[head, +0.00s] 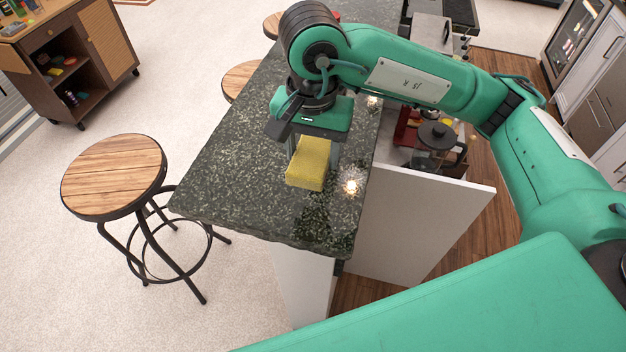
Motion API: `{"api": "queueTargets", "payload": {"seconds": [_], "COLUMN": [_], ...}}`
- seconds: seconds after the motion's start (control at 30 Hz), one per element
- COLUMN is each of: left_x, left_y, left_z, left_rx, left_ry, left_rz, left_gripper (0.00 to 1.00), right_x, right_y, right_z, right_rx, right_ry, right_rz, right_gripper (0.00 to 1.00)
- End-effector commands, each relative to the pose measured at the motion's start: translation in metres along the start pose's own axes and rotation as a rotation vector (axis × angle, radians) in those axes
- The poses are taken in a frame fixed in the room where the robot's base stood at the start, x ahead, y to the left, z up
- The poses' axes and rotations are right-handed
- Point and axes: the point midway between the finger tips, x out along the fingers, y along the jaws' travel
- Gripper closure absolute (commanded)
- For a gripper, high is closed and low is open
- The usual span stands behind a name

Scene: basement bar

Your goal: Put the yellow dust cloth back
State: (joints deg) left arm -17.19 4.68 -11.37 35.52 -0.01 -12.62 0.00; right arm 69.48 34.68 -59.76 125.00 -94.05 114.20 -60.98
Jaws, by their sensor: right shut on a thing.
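The yellow dust cloth (306,172) is a folded, block-shaped piece over the dark green speckled bar counter (230,165), near its front end. My right gripper (314,152) comes down from above and is shut on the cloth, with a finger on each side. I cannot tell whether the cloth touches the counter or hangs just above it. My left gripper is not in view.
A round wooden stool (113,175) stands left of the counter, with more stools behind. A wooden cabinet (75,52) stands at the upper left. A dark glass pot (436,140) sits right of the counter. The counter's left part is clear.

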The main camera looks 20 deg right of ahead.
Motion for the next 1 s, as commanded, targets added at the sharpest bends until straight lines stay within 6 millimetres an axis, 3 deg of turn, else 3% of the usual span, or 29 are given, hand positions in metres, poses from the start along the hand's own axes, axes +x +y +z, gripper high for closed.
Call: {"api": "queueTargets", "payload": {"seconds": [0.2,0.7,1.0], "left_x": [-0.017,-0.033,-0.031], "left_y": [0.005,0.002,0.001], "left_z": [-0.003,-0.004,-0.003], "left_rx": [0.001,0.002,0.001], "left_ry": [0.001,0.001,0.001], "left_rz": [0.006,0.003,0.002], "left_gripper": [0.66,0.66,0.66], "right_x": [0.043,0.096,0.101], "right_y": [0.002,0.001,0.0], "right_z": [0.001,0.0,0.0], "right_rx": [0.0,0.0,0.0], "right_ry": [-0.003,-0.001,0.001], "right_rz": [0.005,0.002,0.0], "right_gripper": [0.66,0.66,0.66]}}
